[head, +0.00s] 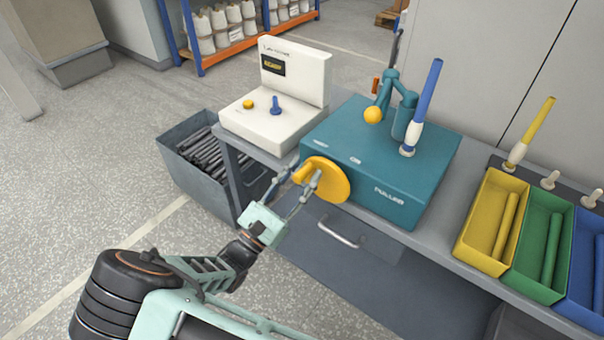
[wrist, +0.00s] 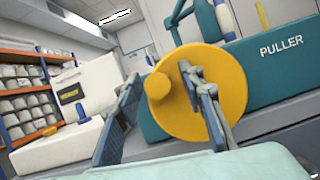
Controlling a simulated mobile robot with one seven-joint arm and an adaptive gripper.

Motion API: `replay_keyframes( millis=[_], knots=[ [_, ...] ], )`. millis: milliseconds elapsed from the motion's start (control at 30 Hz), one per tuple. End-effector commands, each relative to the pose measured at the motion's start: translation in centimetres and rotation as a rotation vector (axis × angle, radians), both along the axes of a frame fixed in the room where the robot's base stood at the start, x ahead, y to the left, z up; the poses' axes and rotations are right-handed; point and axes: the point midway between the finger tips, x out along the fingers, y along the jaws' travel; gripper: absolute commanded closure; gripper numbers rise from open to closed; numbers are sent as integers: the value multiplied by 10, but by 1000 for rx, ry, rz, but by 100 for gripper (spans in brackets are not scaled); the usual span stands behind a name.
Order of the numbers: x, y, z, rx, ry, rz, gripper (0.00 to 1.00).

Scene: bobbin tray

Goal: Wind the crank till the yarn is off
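The crank is a yellow disc (head: 333,180) with a round yellow knob (wrist: 158,86), on the front of the teal puller box (head: 365,165). My gripper (head: 308,178) is at the crank, its fingers apart. In the wrist view the knob shows between the fingers, and the right finger overlaps the disc. I see a gap on both sides of the knob; whether a finger touches the disc, I cannot tell. A blue bobbin (head: 428,90) stands tilted on top of the puller with white yarn (head: 413,134) around its lower part. A teal arm with a yellow ball (head: 373,115) stands beside it.
A white machine (head: 270,125) stands left of the puller. Yellow (head: 467,238), green (head: 520,285) and blue (head: 575,300) trays line the bench at right. A yellow bobbin (head: 541,118) stands behind the yellow tray. A grey bin (head: 205,185) of dark rods is at left.

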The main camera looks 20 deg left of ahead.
Motion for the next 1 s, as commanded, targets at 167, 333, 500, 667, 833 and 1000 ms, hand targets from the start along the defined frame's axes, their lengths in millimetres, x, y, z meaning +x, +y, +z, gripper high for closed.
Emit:
replay_keyframes(
  millis=[167,333,500,667,833,1000],
  knots=[
    [0,0,0,0,0,0,82],
    [0,0,0,0,0,0,100],
    [0,0,0,3,-1,-1,100],
    [-1,-1,1,32,-12,-1,100],
    [-1,-3,4,107,-42,-1,100],
    [-3,-8,8,228,-92,-2,100]
  ],
)
